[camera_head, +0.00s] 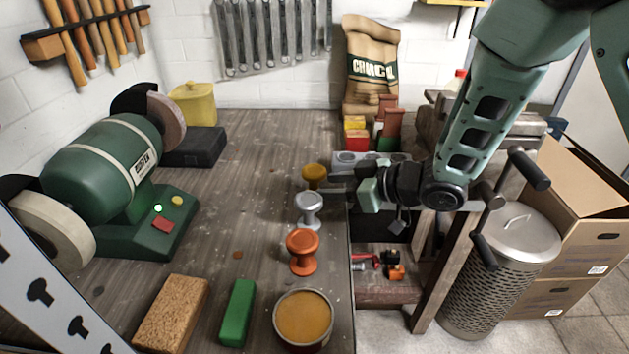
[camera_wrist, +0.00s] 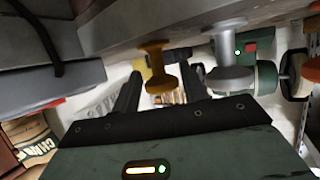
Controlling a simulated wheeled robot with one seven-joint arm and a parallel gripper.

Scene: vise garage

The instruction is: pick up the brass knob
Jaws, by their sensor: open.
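The brass knob (camera_head: 313,172) stands upright near the right edge of the workbench, the farthest in a row of three knobs. My gripper (camera_head: 341,187) reaches in from the right at the bench edge, its fingers pointing left close beside the knob. In the wrist view the brass knob (camera_wrist: 158,68) appears between the two open fingers (camera_wrist: 157,88). I cannot tell whether either finger touches it. The silver knob (camera_head: 308,209) stands just nearer, and also shows right of the fingers in the wrist view (camera_wrist: 231,68).
The copper-orange knob (camera_head: 303,250) stands nearer, before a round tin (camera_head: 303,318). A green block (camera_head: 237,312) and a cork-like block (camera_head: 171,313) lie left. A bench grinder (camera_head: 110,170) is at the left. A grey metal piece (camera_head: 362,160) and small boxes sit behind my gripper.

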